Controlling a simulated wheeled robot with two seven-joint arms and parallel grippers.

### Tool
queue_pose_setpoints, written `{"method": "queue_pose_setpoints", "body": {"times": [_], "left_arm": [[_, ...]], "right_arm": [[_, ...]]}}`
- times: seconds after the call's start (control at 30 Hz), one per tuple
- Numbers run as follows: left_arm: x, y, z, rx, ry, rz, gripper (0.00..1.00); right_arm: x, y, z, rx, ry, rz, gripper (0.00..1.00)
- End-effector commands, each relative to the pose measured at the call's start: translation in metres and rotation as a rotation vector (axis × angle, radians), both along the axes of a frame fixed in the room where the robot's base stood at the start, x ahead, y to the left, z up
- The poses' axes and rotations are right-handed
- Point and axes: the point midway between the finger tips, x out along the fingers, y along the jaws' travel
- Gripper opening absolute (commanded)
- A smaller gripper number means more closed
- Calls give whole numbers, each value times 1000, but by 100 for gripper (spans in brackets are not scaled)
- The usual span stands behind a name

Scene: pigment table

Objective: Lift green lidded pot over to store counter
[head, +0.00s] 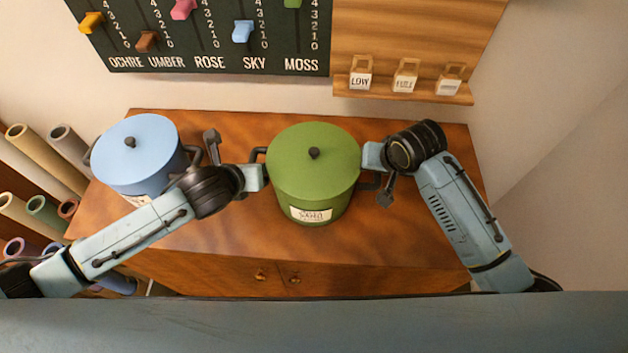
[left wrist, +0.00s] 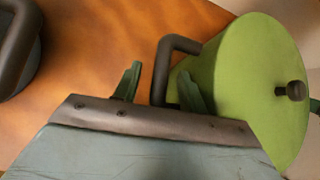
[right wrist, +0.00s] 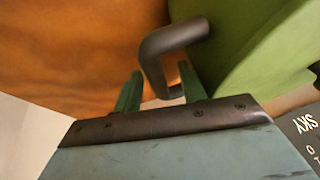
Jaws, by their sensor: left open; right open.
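The green lidded pot (head: 314,175) stands upright on the wooden counter, with a dark lid knob and a pale label on its front. It also shows in the left wrist view (left wrist: 245,75) and the right wrist view (right wrist: 235,40). My left gripper (head: 258,170) is at the pot's left handle. In the left wrist view its open fingers (left wrist: 160,88) stand on either side of that dark handle (left wrist: 170,62). My right gripper (head: 370,170) is at the right handle. In the right wrist view its open fingers (right wrist: 160,90) straddle that handle (right wrist: 165,48).
A blue lidded pot (head: 140,150) stands on the wooden counter (head: 225,225) to the left, close to my left arm. A board with coloured sliders (head: 205,35) and a shelf with small labelled tags (head: 405,85) are on the wall behind. Rolled tubes (head: 45,160) lie at the left.

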Motion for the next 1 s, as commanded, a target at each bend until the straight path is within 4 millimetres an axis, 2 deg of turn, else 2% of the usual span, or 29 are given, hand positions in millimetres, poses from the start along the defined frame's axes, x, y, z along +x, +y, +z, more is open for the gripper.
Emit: {"method": "queue_pose_setpoints", "body": {"times": [0.07,0.37,1.0], "left_arm": [[0,0,0,0,0,0,39],[0,0,0,1,0,1,0],[-1,0,-1,2,1,-2,0]], "right_arm": [[0,0,0,0,0,0,39],[0,0,0,0,0,0,0],[0,0,0,-1,0,0,0]]}}
